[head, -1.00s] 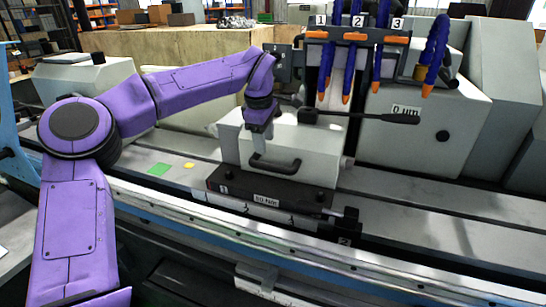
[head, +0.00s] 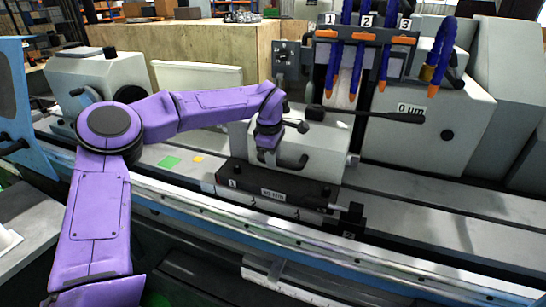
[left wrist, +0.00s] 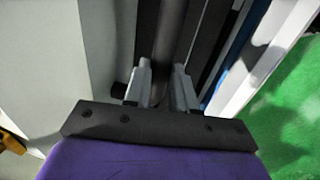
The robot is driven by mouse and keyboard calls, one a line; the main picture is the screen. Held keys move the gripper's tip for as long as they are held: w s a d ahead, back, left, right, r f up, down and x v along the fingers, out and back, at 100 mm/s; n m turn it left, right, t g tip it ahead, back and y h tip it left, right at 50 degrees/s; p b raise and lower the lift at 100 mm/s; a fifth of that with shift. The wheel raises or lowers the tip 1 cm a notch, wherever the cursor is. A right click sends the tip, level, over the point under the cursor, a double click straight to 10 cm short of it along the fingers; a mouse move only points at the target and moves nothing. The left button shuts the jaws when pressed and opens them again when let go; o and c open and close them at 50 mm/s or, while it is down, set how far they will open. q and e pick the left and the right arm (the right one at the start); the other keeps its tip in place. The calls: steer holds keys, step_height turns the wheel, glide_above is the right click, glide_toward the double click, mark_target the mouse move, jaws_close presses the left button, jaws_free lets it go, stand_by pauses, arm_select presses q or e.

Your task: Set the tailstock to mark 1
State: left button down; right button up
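The tailstock (head: 330,150) is a light grey block on the machine bed, with a black lever on top and a black handle (head: 296,163) on its front. My right gripper is out of view.
Blue coolant hoses (head: 360,60) with orange tips and labels 1, 2 and 3 hang above the bed at the back. A green patch (head: 169,162) and a yellow patch (head: 198,159) lie on the bed left of the tailstock. The bed right of it is clear.

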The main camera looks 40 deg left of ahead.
arm_select(q)
steer(key=shift+s+a+r+p, duration=0.1)
steer(key=shift+a+p, duration=0.15)
steer(key=shift+p, duration=0.3)
steer(key=shift+a+p, duration=0.2)
steer(key=shift+p, duration=0.2)
steer(key=shift+f, duration=0.2)
steer(key=shift+a, duration=0.25)
steer(key=c, duration=0.9)
jaws_free()
steer(key=shift+s+a+f, duration=0.1)
steer(key=shift+s+a, duration=0.05)
steer(key=shift+a, duration=0.2)
steer(key=shift+c, duration=0.2)
steer(key=shift+d, duration=0.2)
steer(key=shift+d+r+b, duration=0.1)
steer(key=shift+r+b, duration=0.2)
step_height(320, 180, up, 10)
steer(key=s+b, duration=0.1)
steer(key=shift+s+b, duration=0.4)
